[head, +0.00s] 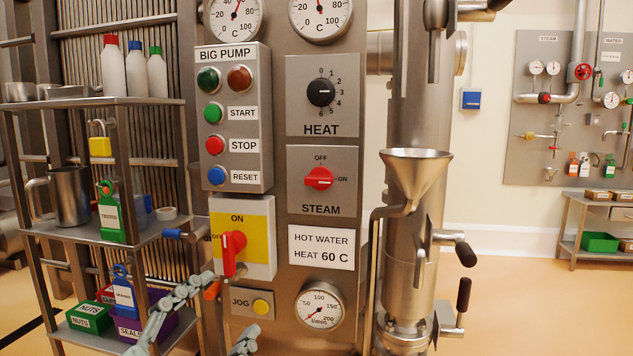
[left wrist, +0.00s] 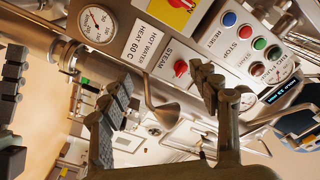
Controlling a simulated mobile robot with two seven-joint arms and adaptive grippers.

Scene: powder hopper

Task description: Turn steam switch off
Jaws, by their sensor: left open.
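The steam switch (head: 319,178) is a red knob on a grey plate marked OFF at the top and ON at the right. Its pointer lies about level, towards ON. In the left wrist view the red steam knob (left wrist: 180,68) shows beyond the fingers, beside the STEAM label. My left gripper (head: 230,303) is low in the head view, below and left of the switch, apart from it. It is open with nothing between its fingers; they also show in the left wrist view (left wrist: 160,76). My right gripper is not in view in the head picture.
A red lever (head: 232,252) on a yellow plate and a JOG button (head: 261,306) are near my left gripper. The black HEAT knob (head: 320,92) is above the switch. A metal funnel (head: 415,170) stands to its right. A loaded shelf (head: 105,102) is at left.

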